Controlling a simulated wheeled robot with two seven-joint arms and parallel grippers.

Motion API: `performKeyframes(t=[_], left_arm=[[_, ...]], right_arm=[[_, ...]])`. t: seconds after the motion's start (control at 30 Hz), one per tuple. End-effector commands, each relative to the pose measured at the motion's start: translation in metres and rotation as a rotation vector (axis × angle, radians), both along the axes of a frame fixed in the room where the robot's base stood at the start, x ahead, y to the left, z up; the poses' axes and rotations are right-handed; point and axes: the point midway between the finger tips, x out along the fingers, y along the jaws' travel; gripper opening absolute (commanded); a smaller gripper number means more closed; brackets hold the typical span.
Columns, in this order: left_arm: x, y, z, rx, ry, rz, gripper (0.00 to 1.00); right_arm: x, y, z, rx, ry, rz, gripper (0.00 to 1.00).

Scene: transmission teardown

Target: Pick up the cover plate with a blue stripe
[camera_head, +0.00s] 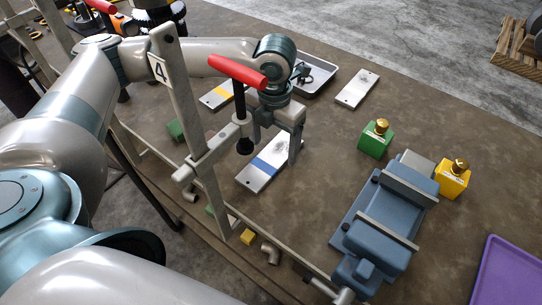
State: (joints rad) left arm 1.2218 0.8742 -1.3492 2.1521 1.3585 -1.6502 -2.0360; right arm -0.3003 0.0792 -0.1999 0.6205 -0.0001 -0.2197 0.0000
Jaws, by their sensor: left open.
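The cover plate with a blue stripe (267,165) is a light metal plate lying flat on the brown workbench (330,140), near its front edge. My left gripper (279,146) points down over the far end of this plate, with its jaws open. One finger shows clearly at the right. The other is partly hidden behind the clamp. I cannot tell whether the fingers touch the plate. My right gripper is not in view.
A bar clamp (190,110) with a red handle stands in front of the arm. A blue vise (386,220), green bottle (376,139) and yellow bottle (453,179) stand right.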

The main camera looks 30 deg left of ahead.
Motion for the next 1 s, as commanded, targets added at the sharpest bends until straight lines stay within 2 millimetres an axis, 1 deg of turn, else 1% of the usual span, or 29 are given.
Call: performKeyframes(t=[0.03, 0.1, 0.23, 0.7, 0.77, 0.8, 0.97, 1.0], left_arm=[[-0.001, 0.000, -0.005, 0.000, 0.003, 0.001, 0.77], [-0.001, 0.000, -0.013, 0.001, 0.002, 0.000, 0.77], [-0.001, 0.000, -0.021, 0.000, 0.001, -0.001, 0.77], [0.000, 0.000, -0.022, 0.001, 0.000, -0.001, 0.77], [0.000, 0.000, -0.022, 0.001, 0.000, -0.001, 0.62], [0.000, 0.000, -0.022, 0.001, 0.000, 0.000, 0.53], [0.000, 0.000, -0.022, 0.001, -0.001, 0.000, 0.14], [0.000, 0.000, -0.021, 0.000, -0.002, 0.000, 0.12]], right_arm=[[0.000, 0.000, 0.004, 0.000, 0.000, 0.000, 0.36], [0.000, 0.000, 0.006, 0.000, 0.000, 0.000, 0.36], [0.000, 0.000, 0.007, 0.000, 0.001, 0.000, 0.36], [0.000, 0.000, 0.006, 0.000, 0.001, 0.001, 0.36], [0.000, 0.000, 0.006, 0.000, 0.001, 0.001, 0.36], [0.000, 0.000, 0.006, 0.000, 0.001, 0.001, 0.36], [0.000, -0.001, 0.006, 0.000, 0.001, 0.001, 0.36], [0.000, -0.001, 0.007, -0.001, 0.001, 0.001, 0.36]])
